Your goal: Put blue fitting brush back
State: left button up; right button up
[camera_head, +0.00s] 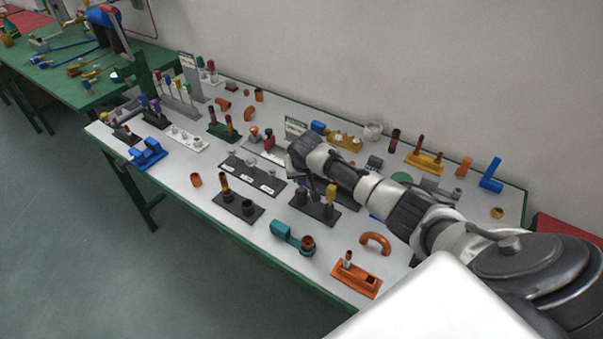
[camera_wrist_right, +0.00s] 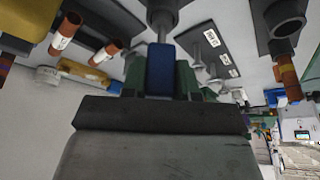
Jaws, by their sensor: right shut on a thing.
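My right gripper (camera_wrist_right: 160,82) is shut on the blue fitting brush (camera_wrist_right: 160,62), whose blue handle sits between its two fingers. In the head view the right gripper (camera_head: 312,180) is over the middle of the table, and the brush cannot be made out there. A dark stand with white labels and several grey upright pieces (camera_head: 252,173) is just left of the gripper; it also shows in the wrist view (camera_wrist_right: 224,58). My left gripper is not in view.
The white table (camera_head: 190,205) is crowded with fittings. A dark stand (camera_head: 314,207) with a black fitting and a yellow-topped piece is beneath the right arm. A teal fitting (camera_head: 290,237) and an orange holder (camera_head: 357,280) are nearer the front edge.

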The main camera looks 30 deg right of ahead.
jog(key=shift+f+b, duration=0.75)
jog(key=shift+f, duration=0.55)
jog(key=o, duration=0.9)
jog(key=shift+o, duration=0.2)
jog(key=shift+r, duration=0.15)
